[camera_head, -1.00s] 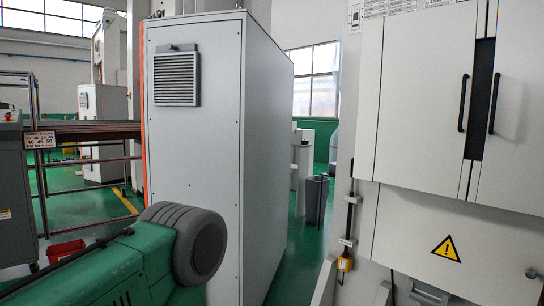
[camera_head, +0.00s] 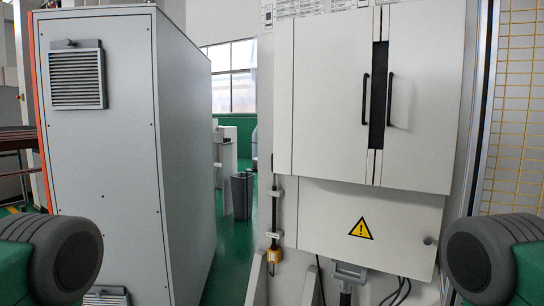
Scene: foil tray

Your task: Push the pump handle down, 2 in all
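A grey, handle-like part (camera_head: 350,272) on a short dark post shows at the bottom edge of the head view, in front of the white cabinet. It may be the pump handle, but its lower part is cut off by the frame. I see no pump body. Neither of my grippers is in view; only green and grey rounded parts of my own body show at the lower left and lower right corners.
A white cabinet (camera_head: 335,110) with two black door handles and a yellow warning sign (camera_head: 361,228) stands ahead. A tall grey cabinet (camera_head: 110,180) stands at the left. A dark bin (camera_head: 241,195) stands between them on green floor. Yellow mesh (camera_head: 518,110) is at the right.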

